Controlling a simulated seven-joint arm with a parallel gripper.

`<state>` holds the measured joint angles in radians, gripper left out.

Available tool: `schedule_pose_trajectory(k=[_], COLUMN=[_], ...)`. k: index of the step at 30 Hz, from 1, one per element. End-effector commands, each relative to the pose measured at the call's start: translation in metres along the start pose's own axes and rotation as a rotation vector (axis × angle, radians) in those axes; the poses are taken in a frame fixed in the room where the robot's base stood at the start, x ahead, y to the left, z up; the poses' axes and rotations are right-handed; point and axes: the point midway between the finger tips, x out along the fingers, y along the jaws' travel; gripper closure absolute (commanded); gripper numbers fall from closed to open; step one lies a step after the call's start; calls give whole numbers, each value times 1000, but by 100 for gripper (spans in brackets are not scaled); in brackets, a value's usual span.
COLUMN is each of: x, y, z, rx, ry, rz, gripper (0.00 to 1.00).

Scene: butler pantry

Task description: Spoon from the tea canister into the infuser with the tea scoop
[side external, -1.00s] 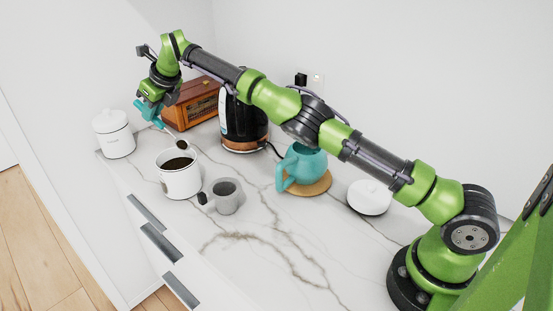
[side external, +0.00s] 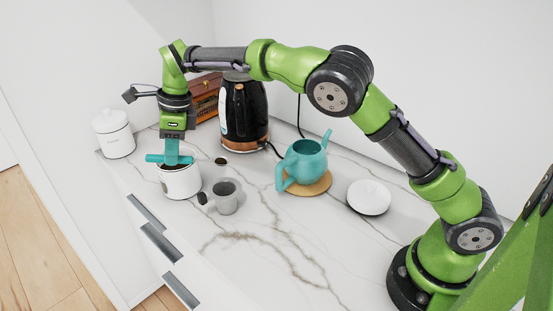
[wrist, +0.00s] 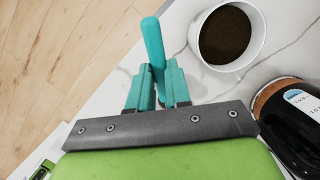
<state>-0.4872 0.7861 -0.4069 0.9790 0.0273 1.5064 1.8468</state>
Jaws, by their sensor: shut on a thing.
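The handle looks near level; the scoop's bowl, holding dark tea, shows to the right, behind the infuser in the picture. The handle also shows between the fingers in the wrist view (wrist: 152,45); the bowl is hidden there. The open canister (side external: 181,185) holds dark tea and shows in the wrist view (wrist: 259,45). The grey infuser cup (side external: 226,199) stands right of the canister; its inside looks grey.
A black kettle (side external: 244,115) stands behind, beside a wooden box (side external: 206,97). A teal teapot (side external: 305,164) sits on a round wooden mat (side external: 322,187). A white lid-like piece (side external: 369,195) lies to the right and a lidded white jar (side external: 113,134) stands left. The front counter is clear.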

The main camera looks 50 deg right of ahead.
Motion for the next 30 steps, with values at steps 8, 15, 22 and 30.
schedule_pose_trajectory(k=[8,15,22,30], x=[-3,-16,-25,-34], y=[0,-1,-2,-1], z=[-13,-24,-36,-48], rx=[7,7,8,6], ry=[-184,-368,-520,-663], rz=[-1,-1,-3,0], gripper=[100,100,100,100])
